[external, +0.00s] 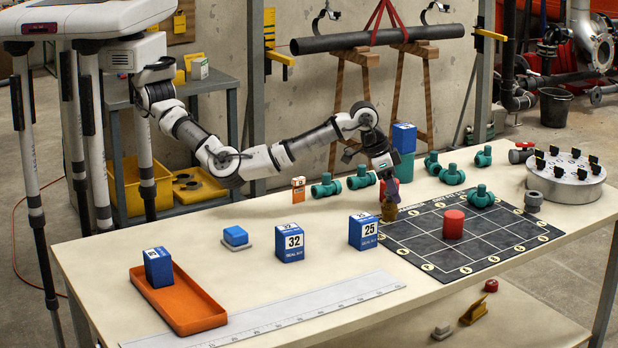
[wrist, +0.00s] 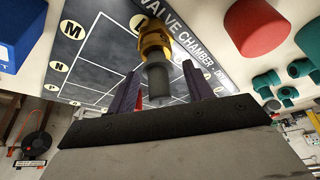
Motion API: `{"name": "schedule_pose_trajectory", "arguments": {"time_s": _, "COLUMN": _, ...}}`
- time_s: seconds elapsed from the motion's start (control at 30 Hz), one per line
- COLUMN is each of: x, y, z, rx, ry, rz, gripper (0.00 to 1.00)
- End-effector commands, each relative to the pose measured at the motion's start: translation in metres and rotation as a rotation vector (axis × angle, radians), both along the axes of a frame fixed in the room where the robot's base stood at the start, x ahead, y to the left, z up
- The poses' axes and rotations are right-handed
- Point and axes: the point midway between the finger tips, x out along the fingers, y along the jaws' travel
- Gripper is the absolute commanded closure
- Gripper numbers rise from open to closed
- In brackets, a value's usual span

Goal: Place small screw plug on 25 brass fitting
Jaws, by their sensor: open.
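The brass fitting (wrist: 153,43) shows between and beyond my fingers in the wrist view. It stands at the left edge of the dark mat in the external view (external: 389,213), right under my gripper (external: 388,188). A small dark grey cylinder (wrist: 158,84), which looks like the screw plug, is in line with the brass fitting on its near end. It appears to touch the fitting; I cannot tell whether it is seated. My gripper in the wrist view (wrist: 160,70) is open, with one purple finger on each side of the grey cylinder and visible gaps.
The blue 25 box (external: 363,231) and 32 box (external: 289,242) stand left of the mat (external: 430,245). A red cylinder (external: 453,223) stands on the mat. Teal fittings (external: 326,186) and a blue-topped stack (external: 403,137) are behind. The orange tray (external: 190,312) is front left.

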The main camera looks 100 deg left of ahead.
Motion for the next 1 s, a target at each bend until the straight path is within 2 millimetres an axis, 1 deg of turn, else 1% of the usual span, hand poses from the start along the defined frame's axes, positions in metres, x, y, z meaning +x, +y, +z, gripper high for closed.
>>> {"name": "schedule_pose_trajectory", "arguments": {"time_s": 0.13, "x": 0.0, "y": 0.0, "z": 0.005, "rx": -0.001, "ry": -0.001, "rz": 0.0, "gripper": 0.49}}
{"name": "schedule_pose_trajectory", "arguments": {"time_s": 0.23, "x": -0.005, "y": -0.001, "z": 0.017, "rx": 0.001, "ry": -0.003, "rz": 0.0, "gripper": 0.49}}
{"name": "schedule_pose_trajectory", "arguments": {"time_s": 0.5, "x": -0.027, "y": -0.006, "z": 0.071, "rx": 0.0, "ry": -0.005, "rz": 0.001, "gripper": 0.49}}
{"name": "schedule_pose_trajectory", "arguments": {"time_s": 0.7, "x": -0.039, "y": -0.009, "z": 0.102, "rx": 0.0, "ry": -0.002, "rz": 0.0, "gripper": 0.49}}
{"name": "schedule_pose_trajectory", "arguments": {"time_s": 0.83, "x": -0.043, "y": -0.01, "z": 0.111, "rx": 0.001, "ry": -0.001, "rz": 0.0, "gripper": 0.49}}
{"name": "schedule_pose_trajectory", "arguments": {"time_s": 1.0, "x": -0.045, "y": -0.01, "z": 0.115, "rx": 0.001, "ry": 0.0, "rz": 0.0, "gripper": 0.49}}
